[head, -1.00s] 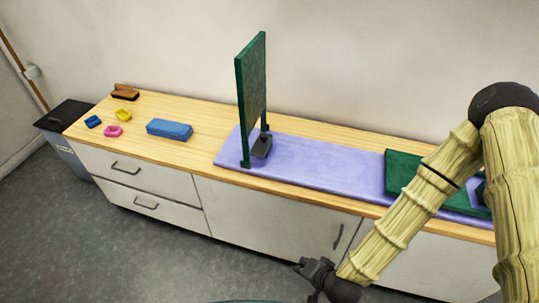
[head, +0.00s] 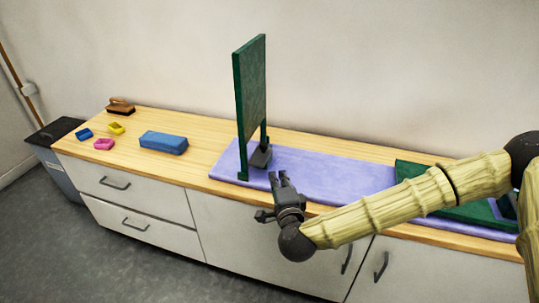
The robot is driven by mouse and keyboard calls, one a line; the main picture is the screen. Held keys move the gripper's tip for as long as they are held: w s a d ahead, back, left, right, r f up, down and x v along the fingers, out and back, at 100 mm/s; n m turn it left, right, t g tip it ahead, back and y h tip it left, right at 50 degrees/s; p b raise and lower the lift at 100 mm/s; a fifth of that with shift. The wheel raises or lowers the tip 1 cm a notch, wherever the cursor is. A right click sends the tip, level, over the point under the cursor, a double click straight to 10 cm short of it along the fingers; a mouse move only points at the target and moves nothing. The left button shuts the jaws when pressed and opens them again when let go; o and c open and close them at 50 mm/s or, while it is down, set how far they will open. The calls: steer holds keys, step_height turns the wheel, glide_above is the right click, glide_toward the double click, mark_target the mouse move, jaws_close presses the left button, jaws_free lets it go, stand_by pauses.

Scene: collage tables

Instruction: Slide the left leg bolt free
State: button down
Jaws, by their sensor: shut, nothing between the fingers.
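A dark green upright panel (head: 251,92) stands on a purple mat (head: 345,180) on the counter. It has two legs, a near left leg (head: 243,163) and a far right leg (head: 264,132). A dark grey block (head: 261,156) sits at the foot of the panel between the legs. I cannot make out a separate bolt on the left leg. My gripper (head: 279,175) is shut and empty, pointing up the picture at the mat's front edge, right of the left leg and apart from it.
A blue block (head: 164,142), yellow (head: 115,128), pink (head: 104,144) and small blue (head: 84,133) pieces and a brown brush (head: 121,106) lie on the wooden counter (head: 200,155) at left. A green flat piece (head: 470,208) lies at right, partly behind my arm. A bin (head: 55,132) stands far left.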

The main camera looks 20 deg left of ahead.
glide_toward(270, 152)
steer(key=w+a, duration=0.1)
steer(key=w+a+r, duration=0.1)
steer(key=w, duration=0.1)
steer(key=w+a+r, duration=0.1)
steer(key=w, duration=0.1)
steer(key=shift+w+a+r+p, duration=0.1)
steer(key=shift+w+p, duration=0.05)
steer(key=shift+p, duration=0.15)
stand_by(0.5)
